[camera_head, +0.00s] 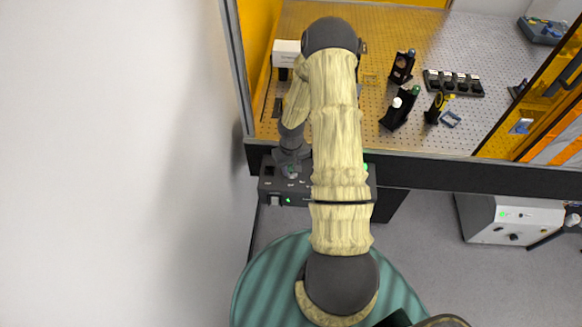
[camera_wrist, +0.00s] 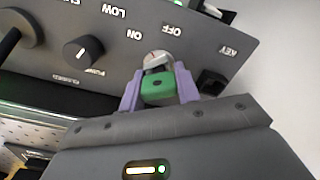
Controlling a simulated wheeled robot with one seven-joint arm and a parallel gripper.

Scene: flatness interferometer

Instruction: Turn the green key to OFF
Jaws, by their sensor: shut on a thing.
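The green key (camera_wrist: 157,91) sits at its round silver lock (camera_wrist: 158,60) on the dark control panel (camera_wrist: 120,15), in the middle of the wrist view. My gripper (camera_wrist: 158,82) has its two purple fingers on either side of the key, shut on it. The panel's printed words appear upside down: ON stands to the upper left of the lock, OFF to the upper right. A small reddish mark shows on the lock; which word it points at I cannot tell. In the head view my gripper (camera_head: 290,168) is over the control box (camera_head: 285,198), and the key is hidden.
A square socket (camera_wrist: 211,83) is close on the right. The perforated bench (camera_head: 430,50) with optics lies behind the box.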

